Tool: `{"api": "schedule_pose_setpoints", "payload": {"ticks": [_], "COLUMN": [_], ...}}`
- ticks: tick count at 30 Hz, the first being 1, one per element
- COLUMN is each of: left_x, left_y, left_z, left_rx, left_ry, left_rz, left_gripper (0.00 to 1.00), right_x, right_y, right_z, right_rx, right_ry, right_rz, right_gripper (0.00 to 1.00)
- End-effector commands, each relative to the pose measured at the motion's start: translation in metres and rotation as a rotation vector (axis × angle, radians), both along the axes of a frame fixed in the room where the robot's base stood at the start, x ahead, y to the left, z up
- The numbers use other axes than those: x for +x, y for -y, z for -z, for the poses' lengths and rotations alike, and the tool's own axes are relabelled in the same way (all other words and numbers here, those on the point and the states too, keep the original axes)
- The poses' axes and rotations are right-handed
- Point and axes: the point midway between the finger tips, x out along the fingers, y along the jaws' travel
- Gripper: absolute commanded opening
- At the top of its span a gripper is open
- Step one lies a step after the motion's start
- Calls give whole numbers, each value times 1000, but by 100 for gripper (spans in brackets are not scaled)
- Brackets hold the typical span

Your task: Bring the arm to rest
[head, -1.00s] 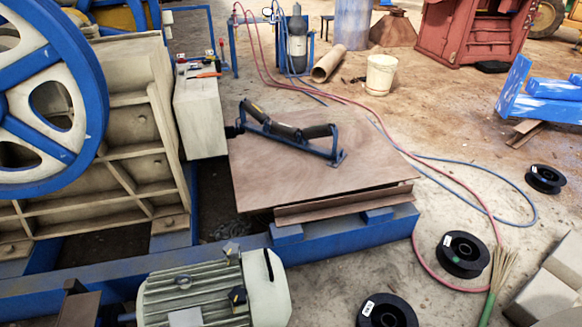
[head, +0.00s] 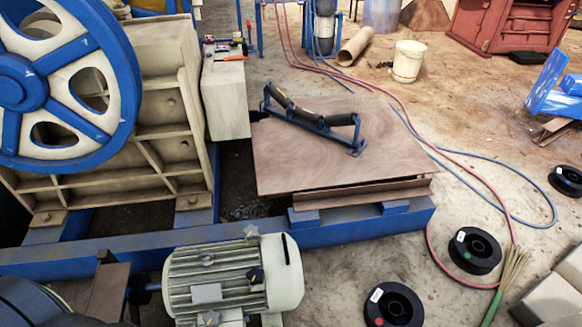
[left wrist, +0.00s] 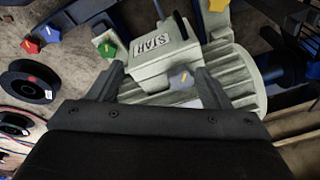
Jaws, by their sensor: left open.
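My left gripper (left wrist: 161,85) shows in the left wrist view. Its two dark fingers stand apart, with nothing held between them. Beyond the fingers is the pale grey-green motor (left wrist: 236,70) with its box labelled START (left wrist: 152,48). The same finned motor (head: 225,278) is at the bottom of the head view. My left gripper cannot be made out in the head view. A dark shape fills that view's bottom left corner. My right gripper is in neither view.
Red (left wrist: 31,46), blue (left wrist: 54,34) and green (left wrist: 106,46) knobs show at the wrist view's upper left. In the head view, the blue flywheel (head: 25,82) stands left. A roller frame (head: 315,125) lies on a brown plate (head: 290,170). Black spools (head: 474,250) lie right.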

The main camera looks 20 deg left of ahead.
Motion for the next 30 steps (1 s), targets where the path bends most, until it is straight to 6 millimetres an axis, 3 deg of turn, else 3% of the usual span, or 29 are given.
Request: {"api": "schedule_pose_setpoints", "payload": {"ticks": [9,18,23,30], "left_x": [-65,-130,-145,-146], "left_y": [5,12,14,14], "left_z": [62,88,92,92], "left_rx": [-18,-30,-32,-32], "left_ry": [-61,-100,-107,-107], "left_rz": [-1,2,3,3], "left_gripper": [72,72,72,72], "right_x": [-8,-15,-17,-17], "right_y": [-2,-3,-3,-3], "right_z": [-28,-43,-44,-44], "right_rx": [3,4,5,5], "right_ry": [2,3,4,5], "right_rz": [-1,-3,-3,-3], "right_gripper": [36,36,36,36]}}
